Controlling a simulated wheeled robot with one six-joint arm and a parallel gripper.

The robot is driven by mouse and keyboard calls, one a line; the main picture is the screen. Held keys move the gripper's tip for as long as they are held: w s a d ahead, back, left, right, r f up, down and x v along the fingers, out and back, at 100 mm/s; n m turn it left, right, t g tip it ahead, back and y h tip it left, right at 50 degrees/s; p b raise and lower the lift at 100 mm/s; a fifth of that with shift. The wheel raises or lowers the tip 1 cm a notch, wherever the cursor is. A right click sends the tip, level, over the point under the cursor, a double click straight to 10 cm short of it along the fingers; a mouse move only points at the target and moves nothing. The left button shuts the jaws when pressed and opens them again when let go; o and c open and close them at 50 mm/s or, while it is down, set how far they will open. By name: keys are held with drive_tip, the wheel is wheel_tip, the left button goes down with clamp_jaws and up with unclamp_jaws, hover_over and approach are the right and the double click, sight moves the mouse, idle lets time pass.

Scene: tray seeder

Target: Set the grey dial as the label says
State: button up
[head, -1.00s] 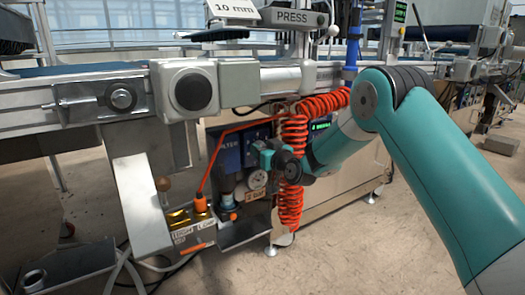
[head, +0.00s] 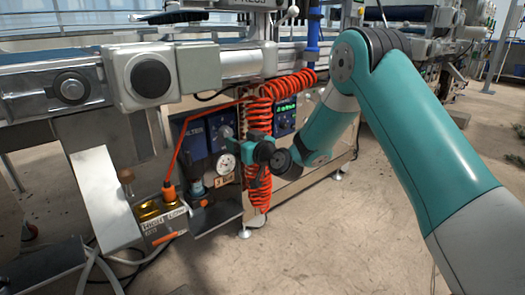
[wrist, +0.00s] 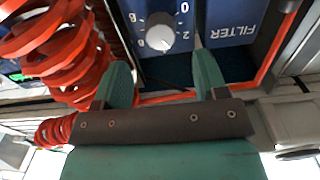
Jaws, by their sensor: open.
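The grey dial (wrist: 160,37) is a round knob on a blue panel with numerals around it, seen upside down in the wrist view. A pale mark shows near its lower edge; the exact setting is hard to read. In the head view the dial (head: 226,132) sits above a round gauge. A tan label (head: 223,180) hangs under the gauge; its writing is too small to read surely. My gripper (wrist: 160,72) is open and empty, its two fingers pointing toward the panel, apart from the dial. In the head view my gripper (head: 246,148) is just right of the dial, partly hidden by my wrist.
A coiled red hose (head: 264,110) hangs close beside my gripper; its coils (wrist: 60,50) fill the left of the wrist view. A blue filter panel (head: 194,142) is left of the dial. A box with a brass top (head: 160,212) stands below left. Open floor lies right.

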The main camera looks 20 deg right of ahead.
drive_tip(key=b+v, duration=0.4)
drive_tip(key=v, duration=0.6)
drive_tip(key=shift+s+d, duration=0.15)
drive_tip(key=shift+s, duration=0.2)
drive_tip(key=s+a+r+n+g+y+p, duration=0.6)
drive_tip(key=s+a+r+g+p, duration=0.25)
drive_tip(key=s+a+r, duration=0.45)
drive_tip(key=s+d+r+m+g+h+p, duration=0.15)
drive_tip(key=s+g+h+p, duration=0.25)
drive_tip(key=s, duration=0.6)
drive_tip(key=s+d+r+m+g+h+p, duration=0.1)
drive_tip(key=s+r+g+h+p, duration=0.3)
drive_tip(key=s, duration=0.6)
wheel_tip(320, 180, up, 37)
drive_tip(key=p, duration=3.7)
drive_tip(key=shift+d+g+y, duration=0.25)
drive_tip(key=shift+g+y, duration=0.05)
drive_tip(key=shift+g, duration=0.05)
